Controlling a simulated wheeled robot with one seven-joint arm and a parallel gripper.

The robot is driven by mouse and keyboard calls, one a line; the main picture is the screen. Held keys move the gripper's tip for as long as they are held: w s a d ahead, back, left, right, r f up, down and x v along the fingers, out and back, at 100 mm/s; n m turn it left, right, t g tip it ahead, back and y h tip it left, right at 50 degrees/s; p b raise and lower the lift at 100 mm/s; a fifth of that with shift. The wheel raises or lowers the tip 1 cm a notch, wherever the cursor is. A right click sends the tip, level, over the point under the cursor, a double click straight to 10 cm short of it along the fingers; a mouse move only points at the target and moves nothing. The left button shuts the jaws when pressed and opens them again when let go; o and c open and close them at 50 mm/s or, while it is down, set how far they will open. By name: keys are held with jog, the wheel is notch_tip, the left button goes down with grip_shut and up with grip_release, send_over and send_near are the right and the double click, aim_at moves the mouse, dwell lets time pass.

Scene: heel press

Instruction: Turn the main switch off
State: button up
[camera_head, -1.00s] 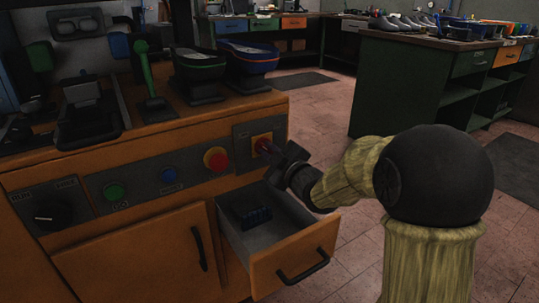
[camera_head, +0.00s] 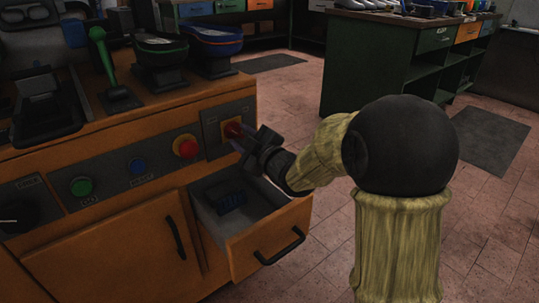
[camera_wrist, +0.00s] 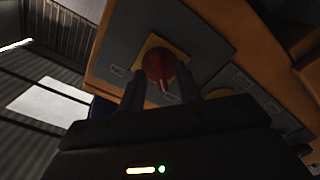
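The main switch (camera_head: 232,129) is a red rotary knob on a yellow plate, set in a grey panel on the orange machine's front. In the wrist view the red knob (camera_wrist: 160,69) shows ahead, its white mark pointing down toward a small label. My gripper (camera_head: 242,138) is right in front of the switch. In the wrist view my gripper (camera_wrist: 160,88) has its two dark fingers apart, one on each side of the knob's lower part. I cannot tell whether they touch it.
A red push button (camera_head: 186,146) on yellow, a blue button (camera_head: 138,166) and a green button (camera_head: 81,187) sit left of the switch. An open drawer (camera_head: 268,241) juts out below my gripper.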

jog(key=v, duration=1.6)
jog(key=shift+d, duration=0.15)
